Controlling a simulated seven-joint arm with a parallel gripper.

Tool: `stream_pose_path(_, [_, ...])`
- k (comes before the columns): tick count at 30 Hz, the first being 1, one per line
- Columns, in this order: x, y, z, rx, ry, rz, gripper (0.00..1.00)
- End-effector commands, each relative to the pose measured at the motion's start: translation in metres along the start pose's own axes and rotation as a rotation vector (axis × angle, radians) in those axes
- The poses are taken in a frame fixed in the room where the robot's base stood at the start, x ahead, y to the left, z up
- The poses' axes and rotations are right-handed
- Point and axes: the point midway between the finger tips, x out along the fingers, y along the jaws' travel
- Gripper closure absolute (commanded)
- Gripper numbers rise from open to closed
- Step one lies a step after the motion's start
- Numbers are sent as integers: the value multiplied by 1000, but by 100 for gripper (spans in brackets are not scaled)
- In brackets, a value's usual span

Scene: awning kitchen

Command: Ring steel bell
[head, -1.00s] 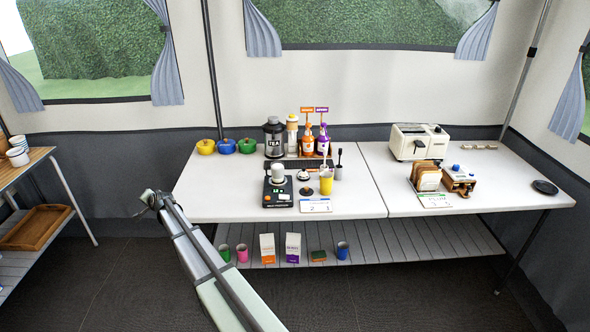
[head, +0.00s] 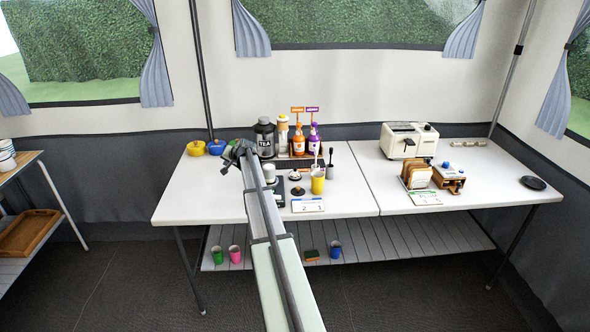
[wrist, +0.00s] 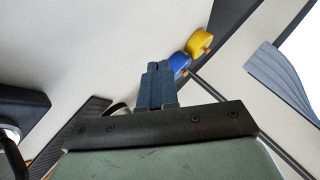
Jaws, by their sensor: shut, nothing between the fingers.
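A small silver dome that looks like the steel bell (head: 295,174) sits on the left half of the white table (head: 210,195), just left of a yellow cup. It is too small to see in detail, and I cannot pick it out in the wrist view. My gripper (head: 235,152) is over the table's left part, left of the bell and apart from it. In the wrist view, the blue-grey fingers of my gripper (wrist: 159,68) are together with nothing between them.
A tea canister (head: 264,138) stands beside my gripper, with syrup bottles (head: 299,140) to its right. A yellow cup (head: 318,182) is right of the bell. My arm partly hides a scale (head: 278,190).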

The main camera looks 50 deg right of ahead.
Motion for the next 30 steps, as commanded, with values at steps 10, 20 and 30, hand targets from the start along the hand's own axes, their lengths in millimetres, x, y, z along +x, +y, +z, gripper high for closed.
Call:
stream_pose_path(10, [-73,84,-86,-47,-12,49,100])
stream_pose_path(20, [-145,155,-144,-90,-32,80,100])
stream_pose_path(30, [-178,184,-164,-111,-42,90,100])
